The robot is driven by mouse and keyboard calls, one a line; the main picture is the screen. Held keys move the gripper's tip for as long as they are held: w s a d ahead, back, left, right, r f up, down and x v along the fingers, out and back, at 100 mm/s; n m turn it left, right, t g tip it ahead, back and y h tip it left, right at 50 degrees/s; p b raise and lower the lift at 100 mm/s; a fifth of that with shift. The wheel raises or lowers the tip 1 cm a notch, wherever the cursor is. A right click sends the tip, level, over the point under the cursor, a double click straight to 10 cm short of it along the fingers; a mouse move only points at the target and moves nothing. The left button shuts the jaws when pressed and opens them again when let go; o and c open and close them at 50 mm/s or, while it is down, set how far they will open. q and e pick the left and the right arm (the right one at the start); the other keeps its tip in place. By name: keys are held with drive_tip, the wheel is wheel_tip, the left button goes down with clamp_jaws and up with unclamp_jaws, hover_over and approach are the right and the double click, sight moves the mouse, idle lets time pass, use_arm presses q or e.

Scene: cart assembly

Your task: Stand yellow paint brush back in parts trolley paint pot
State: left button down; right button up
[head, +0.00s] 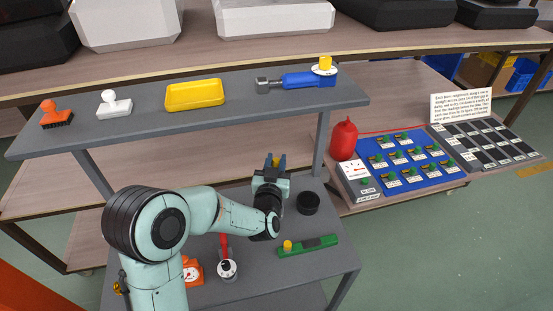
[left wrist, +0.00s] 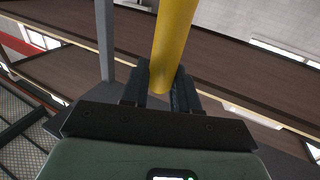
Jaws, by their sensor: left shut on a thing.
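My left gripper (head: 271,172) is shut on the yellow paint brush (head: 277,160), over the lower shelf of the grey parts trolley (head: 330,262). In the head view only a short yellow bit shows above the fingers. In the left wrist view, the thick yellow handle (left wrist: 173,40) rises from between the fingers (left wrist: 162,88); its lower end is hidden. A round black pot (head: 308,203), seemingly the paint pot, stands on the lower shelf just right of and below the gripper, apart from it. My right gripper is not in view.
The trolley's upper shelf (head: 140,115) holds two stamps, a yellow tray (head: 194,95) and a blue tool (head: 305,80). A trolley post (head: 320,140) stands near the gripper. A green level-like tool (head: 308,246), a red-handled tool (head: 226,262) and an orange gauge (head: 192,271) lie on the lower shelf.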

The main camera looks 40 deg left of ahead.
use_arm(q)
drive_tip(key=shift+f+b, duration=1.7)
drive_tip(key=shift+f, duration=1.4)
wheel_tip(320, 180, down, 3)
drive_tip(key=b, duration=0.3)
drive_tip(key=shift+r, duration=0.2)
drive_tip(key=shift+f+b, duration=1)
drive_tip(key=c, duration=0.8)
unclamp_jaws()
